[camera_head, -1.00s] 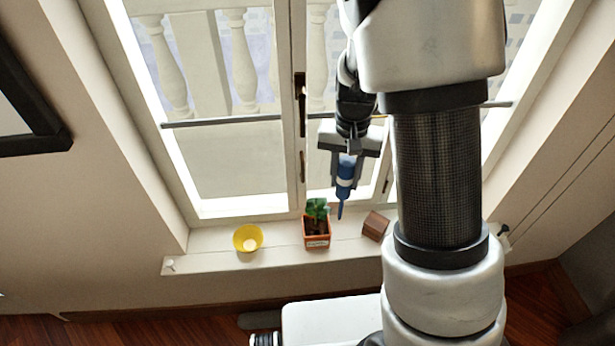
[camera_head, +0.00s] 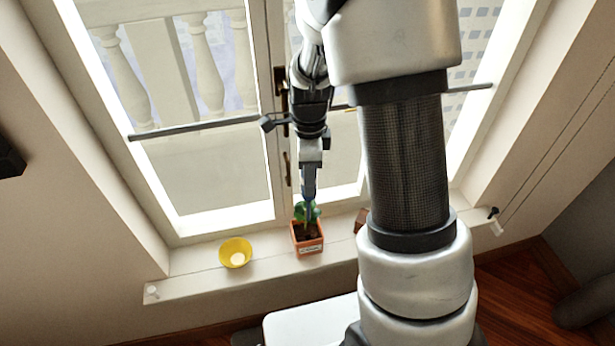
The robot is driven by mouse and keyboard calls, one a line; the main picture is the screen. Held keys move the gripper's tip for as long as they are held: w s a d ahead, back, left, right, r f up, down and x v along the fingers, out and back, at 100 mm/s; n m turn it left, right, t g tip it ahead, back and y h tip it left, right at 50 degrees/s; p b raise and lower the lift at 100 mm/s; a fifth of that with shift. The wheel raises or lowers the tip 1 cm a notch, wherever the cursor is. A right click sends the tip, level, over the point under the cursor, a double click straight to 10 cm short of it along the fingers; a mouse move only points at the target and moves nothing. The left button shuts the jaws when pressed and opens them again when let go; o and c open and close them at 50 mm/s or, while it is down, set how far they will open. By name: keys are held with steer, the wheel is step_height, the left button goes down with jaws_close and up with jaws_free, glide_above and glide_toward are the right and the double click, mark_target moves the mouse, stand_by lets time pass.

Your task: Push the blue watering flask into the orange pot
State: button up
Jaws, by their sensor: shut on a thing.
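The orange pot (camera_head: 308,247) stands on the window sill and holds dark soil and a green plant (camera_head: 299,211). My gripper (camera_head: 309,190) points down just above the pot, turned edge-on to the camera. It is shut on the blue watering flask (camera_head: 309,209), which is mostly hidden behind the fingers. The flask's lower part shows in front of the plant leaves. I cannot tell whether its tip touches the soil.
A yellow bowl (camera_head: 235,253) stands on the sill (camera_head: 190,281) left of the pot. A brown wooden block (camera_head: 361,220) is right of the pot, partly hidden by my arm. The window frame and a horizontal bar (camera_head: 200,125) rise behind.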

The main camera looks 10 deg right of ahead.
steer(key=b, duration=0.3)
glide_above(308, 220)
steer(key=f, duration=0.4)
steer(key=shift+w+d+f, duration=0.15)
steer(key=shift+w+d, duration=0.05)
steer(key=shift+w, duration=0.05)
steer(key=shift+f+b, duration=0.5)
steer(key=shift+f, duration=0.25)
steer(key=shift+a+p, duration=0.1)
steer(key=shift+p, duration=0.3)
stand_by(0.3)
stand_by(0.4)
steer(key=shift+f+b, duration=2.55)
steer(key=shift+f, duration=1.35)
